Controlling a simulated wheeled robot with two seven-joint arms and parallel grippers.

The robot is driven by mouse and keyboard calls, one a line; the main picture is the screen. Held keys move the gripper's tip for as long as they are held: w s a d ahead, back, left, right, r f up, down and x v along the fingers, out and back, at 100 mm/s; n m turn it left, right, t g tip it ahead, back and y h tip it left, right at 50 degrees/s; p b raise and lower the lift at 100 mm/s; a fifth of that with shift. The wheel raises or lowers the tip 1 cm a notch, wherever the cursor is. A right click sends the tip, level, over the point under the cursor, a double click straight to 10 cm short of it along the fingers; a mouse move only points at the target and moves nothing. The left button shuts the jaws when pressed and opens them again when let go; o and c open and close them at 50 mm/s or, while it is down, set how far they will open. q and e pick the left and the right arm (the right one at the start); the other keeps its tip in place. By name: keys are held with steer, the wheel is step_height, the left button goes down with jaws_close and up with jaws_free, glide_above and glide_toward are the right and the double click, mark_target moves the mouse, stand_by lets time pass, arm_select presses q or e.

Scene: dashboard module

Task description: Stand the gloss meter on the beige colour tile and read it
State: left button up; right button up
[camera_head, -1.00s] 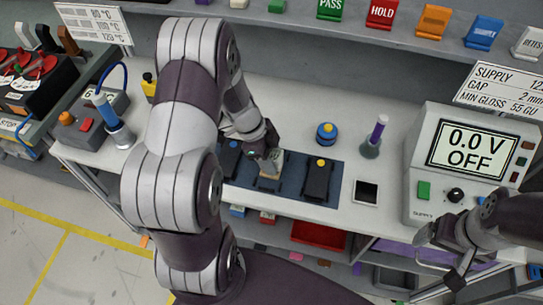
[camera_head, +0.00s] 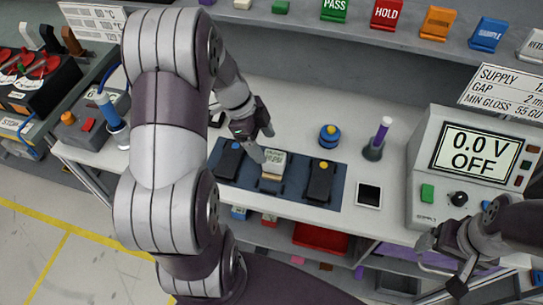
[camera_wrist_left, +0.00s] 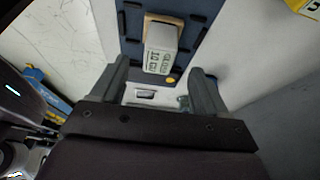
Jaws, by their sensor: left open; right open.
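The gloss meter (camera_head: 273,160) is a small pale block with a light display, in the middle place of the dark blue mat (camera_head: 337,200). In the left wrist view the gloss meter (camera_wrist_left: 160,45) stands with a tan edge of the beige tile (camera_wrist_left: 150,19) showing beside it; most of the tile is hidden. My right gripper (camera_head: 441,265) is open and empty at the front right.
Dark blocks with a blue knob (camera_head: 232,158) and a yellow knob (camera_head: 320,180) flank the meter. Behind are a blue round pot (camera_head: 329,135) and a purple-handled tool (camera_head: 380,138). The supply box (camera_head: 465,165) reads "0.0 V OFF". A black-faced white square (camera_head: 369,195) lies right.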

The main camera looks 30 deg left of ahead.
arm_select(q)
steer(key=v, duration=0.4)
steer(key=s+d+f+n+y, duration=0.1)
steer(key=s+d+n+y, duration=0.3)
steer(key=s+d+n, duration=0.4)
steer(key=shift+d+f+n, duration=0.2)
steer(key=shift+d+n, duration=0.65)
steer(key=shift+n, duration=2.75)
